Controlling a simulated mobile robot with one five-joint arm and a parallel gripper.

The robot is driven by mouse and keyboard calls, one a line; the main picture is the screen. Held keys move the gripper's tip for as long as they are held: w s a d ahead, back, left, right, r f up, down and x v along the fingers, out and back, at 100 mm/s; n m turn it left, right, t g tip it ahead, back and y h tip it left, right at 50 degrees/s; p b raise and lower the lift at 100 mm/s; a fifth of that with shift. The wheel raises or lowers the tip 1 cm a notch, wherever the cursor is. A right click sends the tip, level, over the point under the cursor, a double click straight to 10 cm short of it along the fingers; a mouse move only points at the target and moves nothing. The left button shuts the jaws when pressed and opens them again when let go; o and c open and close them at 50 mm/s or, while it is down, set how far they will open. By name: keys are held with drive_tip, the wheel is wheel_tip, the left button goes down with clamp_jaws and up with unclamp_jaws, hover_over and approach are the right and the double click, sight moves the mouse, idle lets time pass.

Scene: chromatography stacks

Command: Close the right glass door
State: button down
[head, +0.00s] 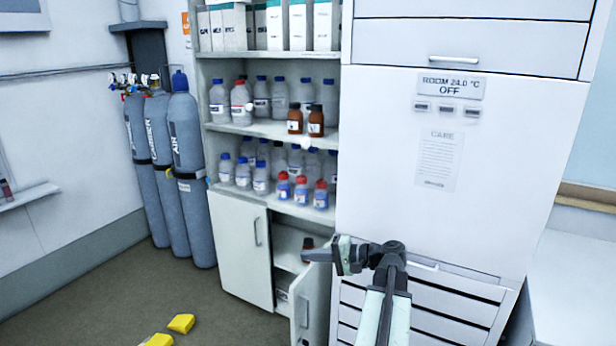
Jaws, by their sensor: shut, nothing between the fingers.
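The right lower cupboard door (313,303) stands open, swung outward, with a vertical handle near its front edge. It looks white and opaque; I see no clear glass in it. The left lower door (238,250) is shut. My gripper (304,255) is shut and empty, pointing left. In the picture it overlaps the top of the open door and the cupboard opening; I cannot tell whether it touches the door.
Open shelves above hold several bottles (262,104) and boxes. A white cabinet (390,150) with drawers stands right of the cupboard, close behind my arm. Gas cylinders (188,140) stand left. Yellow blocks (181,323) lie on the floor, which is otherwise clear at lower left.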

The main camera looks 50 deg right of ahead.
sight(298, 210)
drive_tip(key=s+d+r+m+t+h+p, duration=0.2)
drive_tip(key=s+d+r+t, duration=0.2)
drive_tip(key=s+d+r, duration=0.5)
drive_tip(key=x, duration=1.5)
drive_tip(key=shift+a+r, duration=0.2)
drive_tip(key=shift+a, duration=0.1)
drive_tip(key=shift+w, duration=0.1)
